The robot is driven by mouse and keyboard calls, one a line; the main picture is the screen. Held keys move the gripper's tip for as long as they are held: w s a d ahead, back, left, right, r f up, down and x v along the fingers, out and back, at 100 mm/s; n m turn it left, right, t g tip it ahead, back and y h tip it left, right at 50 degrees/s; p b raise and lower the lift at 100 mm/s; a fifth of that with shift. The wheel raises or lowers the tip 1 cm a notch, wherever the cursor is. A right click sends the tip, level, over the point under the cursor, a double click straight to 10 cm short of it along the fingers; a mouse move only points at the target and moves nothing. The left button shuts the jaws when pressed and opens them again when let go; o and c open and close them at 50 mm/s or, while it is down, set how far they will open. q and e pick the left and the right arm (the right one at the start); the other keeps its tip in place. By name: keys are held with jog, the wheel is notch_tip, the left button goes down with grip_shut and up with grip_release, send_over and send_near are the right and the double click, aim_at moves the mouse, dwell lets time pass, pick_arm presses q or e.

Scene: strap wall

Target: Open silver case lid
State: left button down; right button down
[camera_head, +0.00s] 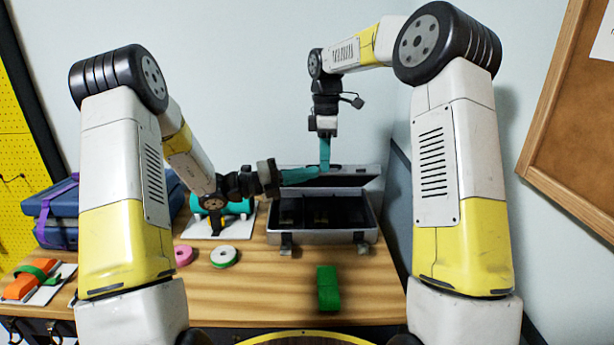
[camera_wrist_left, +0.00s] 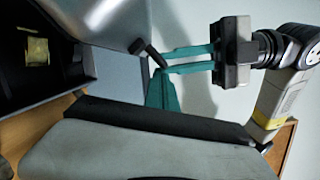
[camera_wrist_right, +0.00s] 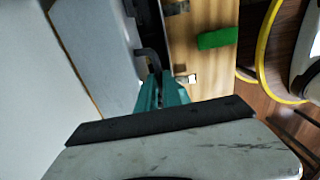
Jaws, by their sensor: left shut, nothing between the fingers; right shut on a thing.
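The silver case (camera_head: 318,237) sits at the back of the table, its dark compartmented inside showing. Its lid (camera_head: 350,181) is raised at the back; the lid's grey face also shows in the left wrist view (camera_wrist_left: 102,22). My right gripper (camera_head: 324,166) points down at the lid and is shut on a dark handle-like bar, seen in the left wrist view (camera_wrist_left: 150,52) and in the right wrist view (camera_wrist_right: 150,60). My left gripper (camera_head: 312,172) is shut and empty, its teal fingertips close to the right one's. Whether they touch is unclear.
A pink roll (camera_head: 183,256), a green-white roll (camera_head: 224,257) and a teal cylinder (camera_head: 237,208) lie left. Blue cases (camera_head: 55,205) and an orange block (camera_head: 22,287) are farther left. A wall stands close behind.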

jog(key=shift+w+d+f, duration=0.15)
jog(key=shift+d, duration=0.05)
pick_arm(q)
jog(key=shift+w+r, duration=0.65)
jog(key=shift+r, duration=0.05)
pick_arm(e)
jog(key=shift+a+f, duration=0.1)
jog(key=c, duration=1.5)
grip_release()
pick_arm(q)
jog(key=shift+f, duration=0.1)
pick_arm(e)
jog(key=shift+a+r, duration=0.1)
jog(key=shift+r, duration=0.1)
